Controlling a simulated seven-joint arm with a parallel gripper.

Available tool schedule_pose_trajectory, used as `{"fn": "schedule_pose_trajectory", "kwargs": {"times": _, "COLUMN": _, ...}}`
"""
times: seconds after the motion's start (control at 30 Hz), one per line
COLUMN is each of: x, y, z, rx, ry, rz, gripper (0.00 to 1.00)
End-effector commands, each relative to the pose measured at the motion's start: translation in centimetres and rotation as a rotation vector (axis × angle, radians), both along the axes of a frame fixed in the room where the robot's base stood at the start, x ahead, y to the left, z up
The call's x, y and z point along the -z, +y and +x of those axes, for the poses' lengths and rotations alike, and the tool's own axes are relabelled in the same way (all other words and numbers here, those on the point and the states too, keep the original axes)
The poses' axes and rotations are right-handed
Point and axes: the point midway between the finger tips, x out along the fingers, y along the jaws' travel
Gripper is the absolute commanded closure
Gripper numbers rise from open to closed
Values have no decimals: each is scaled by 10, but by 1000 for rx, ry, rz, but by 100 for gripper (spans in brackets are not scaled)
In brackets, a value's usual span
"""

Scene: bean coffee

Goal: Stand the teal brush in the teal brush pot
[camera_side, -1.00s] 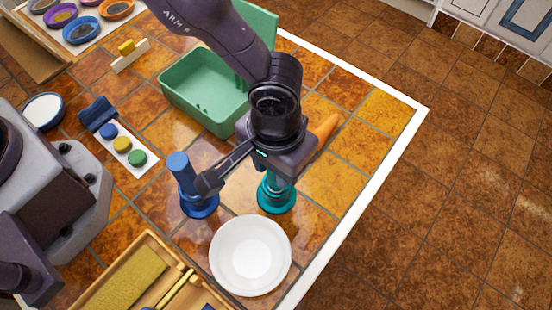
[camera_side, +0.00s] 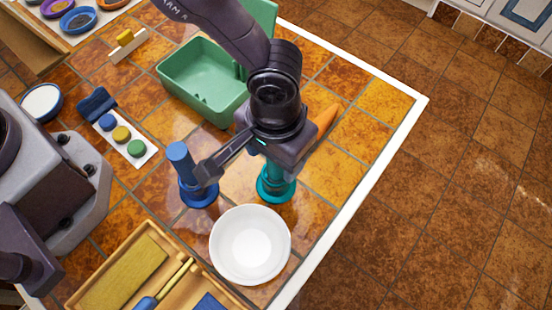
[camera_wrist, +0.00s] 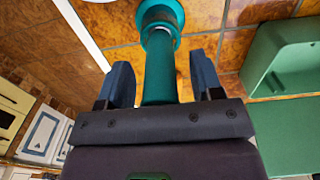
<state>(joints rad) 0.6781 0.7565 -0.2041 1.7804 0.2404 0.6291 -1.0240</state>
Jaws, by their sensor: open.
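The teal brush (camera_wrist: 160,70) shows in the wrist view as a teal handle between my two fingers, with gaps on both sides. Its far end meets the round teal brush pot (camera_wrist: 158,14). In the side view the teal pot (camera_side: 276,190) stands on the tiled counter beneath my gripper, with the teal handle upright in it. My gripper (camera_wrist: 160,62) is open around the handle. In the side view my gripper hides the handle's upper part, so I cannot see how deep it sits.
A blue pot (camera_side: 198,195) with an upright blue brush (camera_side: 181,160) stands close left. A white bowl (camera_side: 250,245) is in front. A wooden tray (camera_side: 150,272) sits front left.

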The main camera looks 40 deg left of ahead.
Motion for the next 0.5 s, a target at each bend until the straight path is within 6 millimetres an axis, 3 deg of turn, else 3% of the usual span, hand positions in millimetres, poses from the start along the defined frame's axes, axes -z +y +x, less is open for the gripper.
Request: {"fn": "schedule_pose_trajectory", "kwargs": {"times": 0.5, "x": -103, "y": 0, "z": 0, "rx": -1, "ry": -3, "rz": -4, "gripper": 40}}
